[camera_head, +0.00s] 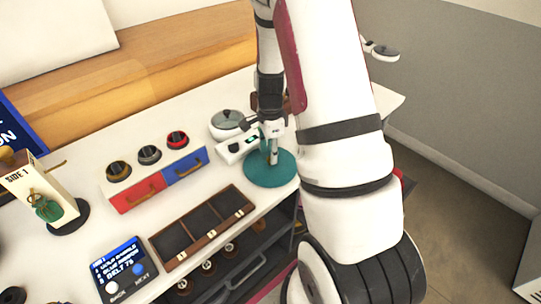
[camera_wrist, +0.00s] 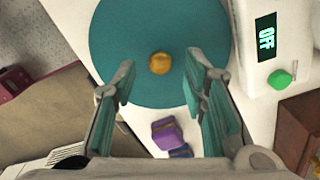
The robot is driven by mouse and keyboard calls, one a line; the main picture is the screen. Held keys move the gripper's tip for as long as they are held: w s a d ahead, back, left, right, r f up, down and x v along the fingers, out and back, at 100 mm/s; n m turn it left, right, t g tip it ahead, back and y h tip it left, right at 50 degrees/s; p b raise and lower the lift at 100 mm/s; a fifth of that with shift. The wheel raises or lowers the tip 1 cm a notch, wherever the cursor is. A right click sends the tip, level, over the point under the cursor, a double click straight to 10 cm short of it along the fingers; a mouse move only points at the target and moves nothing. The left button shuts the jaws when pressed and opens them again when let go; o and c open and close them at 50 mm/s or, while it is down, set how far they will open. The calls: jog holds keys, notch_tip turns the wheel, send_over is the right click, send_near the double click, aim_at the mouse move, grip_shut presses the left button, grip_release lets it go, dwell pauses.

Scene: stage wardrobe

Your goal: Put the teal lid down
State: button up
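The teal lid (camera_head: 284,172) is a flat round disc lying on the white table near its right front edge. It also fills the upper middle of the wrist view (camera_wrist: 115,40), where its round gold knob (camera_wrist: 160,62) shows near the centre. My gripper (camera_head: 272,158) points down over the lid in the head view. In the wrist view my gripper (camera_wrist: 159,75) is open, with one finger on each side of the knob and a visible gap to it on both sides. Nothing is held. The lid's underside is hidden.
A white device (camera_wrist: 258,70) with an "OFF" display and a green button stands right beside the lid. A white round pot (camera_head: 226,124) is behind it. A red-blue drawer box (camera_head: 137,195) and a brown compartment tray (camera_head: 205,229) lie to the left.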

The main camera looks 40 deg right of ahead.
jog(key=s+a+r+n+t, duration=0.1)
jog(key=a+r+n, duration=0.2)
jog(key=r, duration=0.6)
jog(key=s+a+r+n, duration=0.15)
jog(key=a+r, duration=0.25)
jog(key=r, duration=0.5)
jog(key=s+a+r+n+t, duration=0.1)
jog(key=s+a+r+n, duration=0.4)
jog(key=s+n, duration=0.4)
jog(key=s+a+r+n+t, duration=0.1)
jog(key=s+a+r+n, duration=0.4)
jog(key=s, duration=0.6)
jog(key=a+n, duration=0.2)
jog(key=n, duration=0.1)
jog(key=shift+a+r+n, duration=0.15)
jog(key=shift+a+n, duration=0.2)
jog(key=shift+p, duration=0.3)
